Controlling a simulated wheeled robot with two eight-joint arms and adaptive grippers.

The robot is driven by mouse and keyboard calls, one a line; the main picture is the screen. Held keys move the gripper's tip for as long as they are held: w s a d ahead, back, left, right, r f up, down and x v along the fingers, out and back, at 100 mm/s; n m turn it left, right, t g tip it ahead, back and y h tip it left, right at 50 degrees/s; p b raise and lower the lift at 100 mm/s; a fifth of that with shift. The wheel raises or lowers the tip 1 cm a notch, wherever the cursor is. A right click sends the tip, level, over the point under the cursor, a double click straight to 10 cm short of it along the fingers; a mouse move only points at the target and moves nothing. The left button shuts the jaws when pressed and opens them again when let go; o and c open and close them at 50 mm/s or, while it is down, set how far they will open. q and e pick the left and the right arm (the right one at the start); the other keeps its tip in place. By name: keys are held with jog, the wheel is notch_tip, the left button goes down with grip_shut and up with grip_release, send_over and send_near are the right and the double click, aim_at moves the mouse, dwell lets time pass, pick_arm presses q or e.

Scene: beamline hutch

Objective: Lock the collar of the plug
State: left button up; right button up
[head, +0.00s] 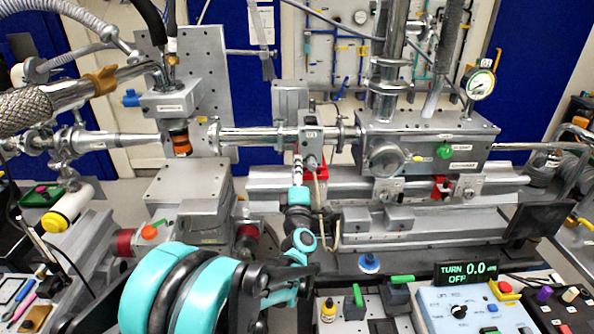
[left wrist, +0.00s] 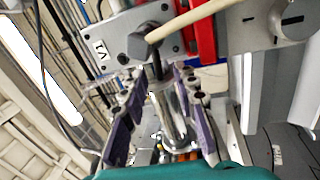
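In the left wrist view the plug (left wrist: 142,46) and the beige cable (left wrist: 195,20) show beyond the fingertips. My left gripper (head: 298,165) is just left of the plug in the head view. In the left wrist view its purple fingers (left wrist: 150,82) stand apart with nothing gripped between them. I cannot tell whether the collar is locked. My right gripper is not in view.
A shiny beam pipe (head: 255,135) runs left from the box. A grey chamber (head: 425,150) stands to the right, with red parts (head: 318,173) near the plug.

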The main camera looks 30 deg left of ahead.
pick_arm(q)
jog(key=shift+w+a, duration=0.1)
jog(key=shift+w, duration=0.1)
jog(key=shift+r, duration=0.1)
grip_shut()
